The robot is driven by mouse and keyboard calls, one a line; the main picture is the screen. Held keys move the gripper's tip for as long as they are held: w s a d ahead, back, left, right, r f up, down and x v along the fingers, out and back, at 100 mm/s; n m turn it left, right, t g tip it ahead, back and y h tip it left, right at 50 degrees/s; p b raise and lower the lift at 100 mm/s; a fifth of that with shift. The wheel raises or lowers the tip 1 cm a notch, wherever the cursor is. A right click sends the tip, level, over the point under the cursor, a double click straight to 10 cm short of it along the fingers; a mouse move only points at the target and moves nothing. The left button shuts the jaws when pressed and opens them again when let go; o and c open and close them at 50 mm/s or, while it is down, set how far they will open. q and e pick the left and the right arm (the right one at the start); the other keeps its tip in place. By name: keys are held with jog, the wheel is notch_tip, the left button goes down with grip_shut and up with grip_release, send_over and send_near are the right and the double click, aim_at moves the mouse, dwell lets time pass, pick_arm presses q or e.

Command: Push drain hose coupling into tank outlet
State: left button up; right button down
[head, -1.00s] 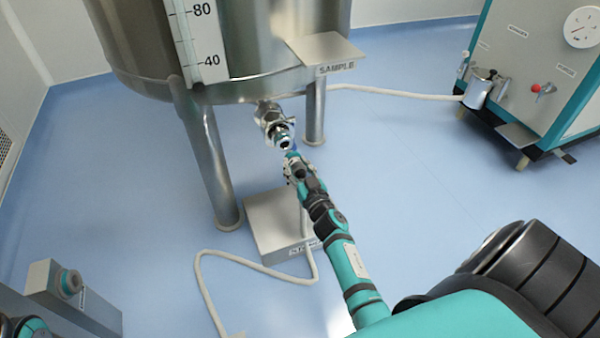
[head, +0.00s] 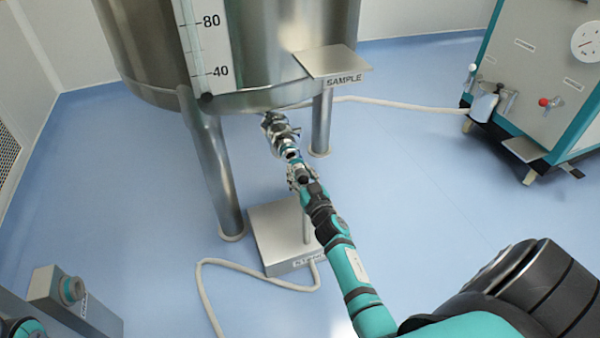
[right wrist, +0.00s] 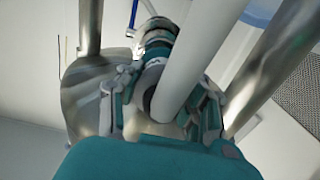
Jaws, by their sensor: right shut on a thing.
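The tank outlet (head: 278,132) is a metal fitting slanting down from under the steel tank (head: 270,60). My right gripper (head: 299,172) is just below its lower end in the head view. It is shut on the drain hose coupling, which its fingers mostly hide there. In the right wrist view the coupling (right wrist: 152,103) shows as a dark-rimmed ring between the fingers of my right gripper (right wrist: 165,98), with the pale hose (right wrist: 195,50) running from it. The outlet (right wrist: 158,42) is right beyond. I cannot tell whether coupling and outlet touch. My left gripper is not in view.
Steel tank legs (head: 218,170) stand left and right of the outlet. A steel stand (head: 262,243) sits on the floor under the gripper, with hose (head: 205,285) trailing left. A teal-edged cabinet (head: 545,70) is at right. Blue floor is open between.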

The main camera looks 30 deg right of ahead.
aim_at(295, 164)
jog(key=shift+r, duration=0.1)
jog(key=shift+p, duration=0.3)
dwell(0.8)
jog(key=shift+b+x, duration=0.65)
jog(key=shift+x, duration=1.3)
dwell(0.7)
jog(key=c, duration=0.8)
grip_release()
jog(key=shift+o, duration=0.2)
